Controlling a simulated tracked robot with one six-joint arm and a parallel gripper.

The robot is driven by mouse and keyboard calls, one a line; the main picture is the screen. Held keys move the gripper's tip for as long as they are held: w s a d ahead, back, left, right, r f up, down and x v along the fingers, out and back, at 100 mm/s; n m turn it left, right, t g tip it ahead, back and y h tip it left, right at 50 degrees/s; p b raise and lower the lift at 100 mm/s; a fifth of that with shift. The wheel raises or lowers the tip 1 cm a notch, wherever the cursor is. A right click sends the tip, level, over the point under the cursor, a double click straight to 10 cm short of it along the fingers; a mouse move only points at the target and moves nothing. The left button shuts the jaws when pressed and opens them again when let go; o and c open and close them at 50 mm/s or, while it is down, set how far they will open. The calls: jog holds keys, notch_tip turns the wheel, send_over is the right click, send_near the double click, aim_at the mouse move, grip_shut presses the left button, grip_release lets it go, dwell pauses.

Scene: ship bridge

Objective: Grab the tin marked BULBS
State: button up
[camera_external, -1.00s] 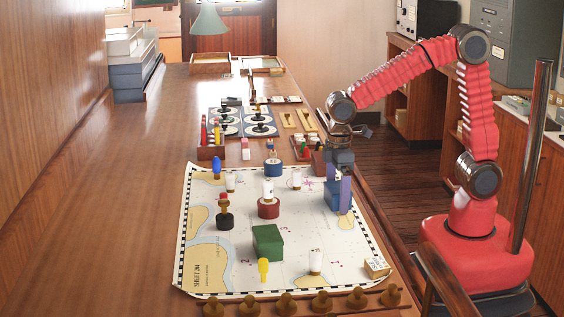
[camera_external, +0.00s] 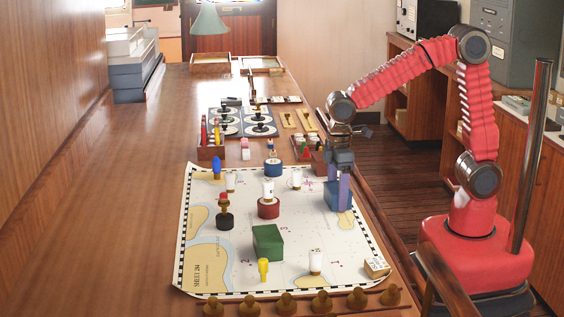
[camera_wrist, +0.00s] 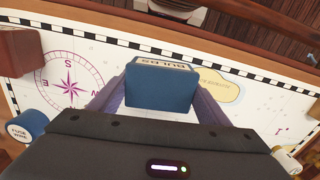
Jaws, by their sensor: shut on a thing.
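The blue BULBS tin (camera_wrist: 160,86) is between the two purple fingers of my gripper (camera_wrist: 153,92) in the wrist view.
A blue spool marked FUSE WIRE (camera_wrist: 27,125) and a brown block (camera_wrist: 18,51) are left of the tin in the wrist view.

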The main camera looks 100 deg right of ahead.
aim_at(337, 187)
jog(key=shift+c, duration=0.3)
notch_tip(337, 187, up, 10)
dwell(0.5)
dwell(0.6)
